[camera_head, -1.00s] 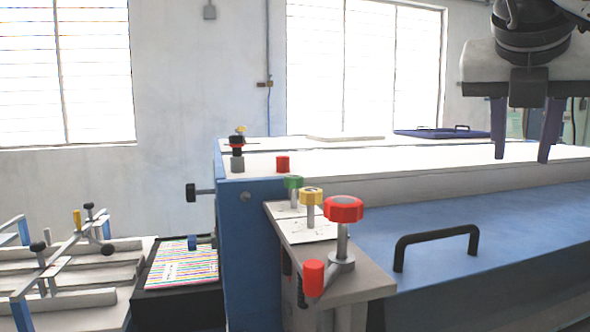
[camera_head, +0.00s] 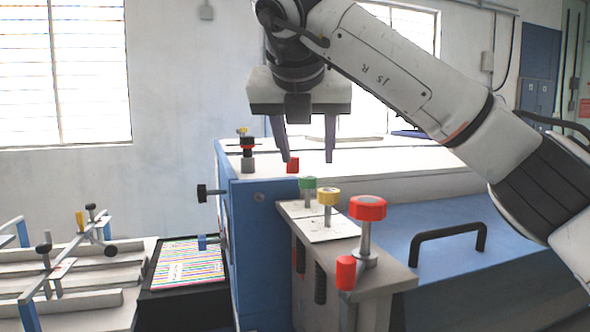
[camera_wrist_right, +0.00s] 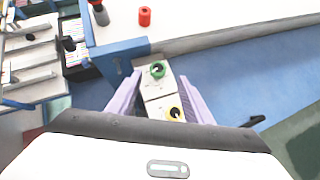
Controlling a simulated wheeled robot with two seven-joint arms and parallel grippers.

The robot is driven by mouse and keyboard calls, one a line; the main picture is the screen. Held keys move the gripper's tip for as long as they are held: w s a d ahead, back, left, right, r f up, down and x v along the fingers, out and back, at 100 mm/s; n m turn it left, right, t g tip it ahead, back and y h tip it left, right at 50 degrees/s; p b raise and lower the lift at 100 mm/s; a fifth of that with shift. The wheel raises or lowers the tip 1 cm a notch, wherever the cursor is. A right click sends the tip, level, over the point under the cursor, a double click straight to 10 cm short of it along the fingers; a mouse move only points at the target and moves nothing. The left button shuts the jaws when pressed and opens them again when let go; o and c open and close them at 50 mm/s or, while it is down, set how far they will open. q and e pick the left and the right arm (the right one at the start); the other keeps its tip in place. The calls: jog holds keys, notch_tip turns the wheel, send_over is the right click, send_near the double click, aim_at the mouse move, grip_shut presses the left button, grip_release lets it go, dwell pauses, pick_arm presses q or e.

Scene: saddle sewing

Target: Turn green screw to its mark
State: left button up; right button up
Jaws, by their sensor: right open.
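The green screw (camera_head: 307,184) stands upright on a white plate on the grey bracket, first in a row with the yellow screw (camera_head: 328,195) and the red screw (camera_head: 367,208). My right gripper (camera_head: 308,160) is open and empty, fingers pointing down, above the green screw in the head view. In the right wrist view the green screw (camera_wrist_right: 158,69) shows beyond and between the purple fingers (camera_wrist_right: 170,98), with the yellow screw (camera_wrist_right: 175,113) nearer. The fingers appear apart from the green screw. Its mark cannot be made out. My left gripper is not in view.
A small red cylinder (camera_head: 292,165) and a black-and-red knob (camera_head: 247,150) stand on the white top behind the screws. A black handle (camera_head: 449,238) rises from the blue panel at right. A striped booklet (camera_head: 188,265) lies on a black box at left.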

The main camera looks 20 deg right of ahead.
aim_at(308, 177)
jog(key=p+x, duration=0.1)
jog(key=x, duration=0.6)
jog(key=shift+a, duration=0.15)
jog(key=c, duration=1.1)
